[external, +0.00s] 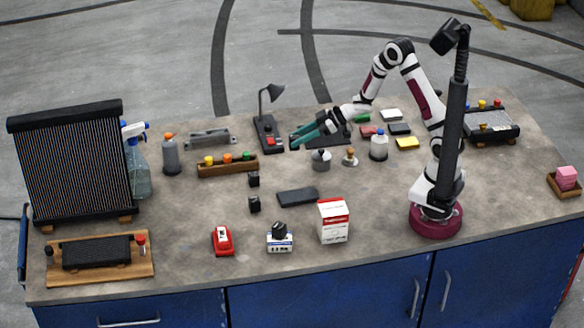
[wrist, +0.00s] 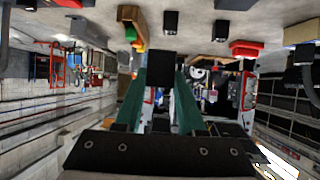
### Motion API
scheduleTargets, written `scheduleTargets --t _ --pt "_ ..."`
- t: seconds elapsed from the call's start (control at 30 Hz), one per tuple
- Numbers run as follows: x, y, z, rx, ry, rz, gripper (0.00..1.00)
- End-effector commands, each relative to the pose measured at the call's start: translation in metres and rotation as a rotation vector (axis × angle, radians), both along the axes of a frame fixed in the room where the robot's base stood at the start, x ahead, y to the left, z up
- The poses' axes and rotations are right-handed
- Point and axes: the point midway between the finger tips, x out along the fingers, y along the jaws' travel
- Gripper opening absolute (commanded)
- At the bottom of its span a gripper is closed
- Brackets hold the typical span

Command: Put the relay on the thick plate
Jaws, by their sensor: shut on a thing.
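My gripper (external: 293,140) reaches out above the middle back of the bench, its teal fingers pointing left. In the wrist view the fingers (wrist: 160,92) are closed on a small black block (wrist: 162,67), which appears to be the relay. In the external view the held block cannot be made out clearly. A dark flat slab (external: 298,196), which may be the thick plate, lies bare on the bench, in front of and below my gripper. Another dark flat plate (external: 340,140) lies behind the fingers and is partly hidden by them.
Two small black blocks (external: 254,179) (external: 254,205) stand left of the slab. A white and red box (external: 333,222), a red stapler-like thing (external: 222,239) and a desk lamp (external: 268,115) stand around. A wooden rack (external: 226,169) is to the left.

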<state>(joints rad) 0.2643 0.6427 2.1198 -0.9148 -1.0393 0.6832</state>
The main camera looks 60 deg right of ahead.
Motion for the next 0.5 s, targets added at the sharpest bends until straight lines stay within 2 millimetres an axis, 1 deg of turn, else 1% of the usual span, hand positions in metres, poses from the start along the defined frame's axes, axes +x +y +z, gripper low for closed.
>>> scheduleTargets --t 0.03,0.1,0.2,0.27,0.33,0.37,0.47,0.5 --pt "-0.022 -0.013 0.003 0.001 0.001 0.012 0.00" --pt "-0.051 -0.023 0.007 0.000 -0.001 0.039 0.00" --pt "-0.081 -0.028 0.011 0.000 -0.001 0.068 0.00" --pt "-0.090 -0.028 0.012 0.000 -0.002 0.077 0.00" --pt "-0.094 -0.020 0.008 0.002 0.001 0.088 0.00" --pt "-0.094 -0.013 0.005 0.002 0.000 0.091 0.00" --pt "-0.087 0.018 -0.015 0.003 0.005 0.095 0.00" --pt "-0.084 0.031 -0.023 0.002 0.004 0.096 0.00"
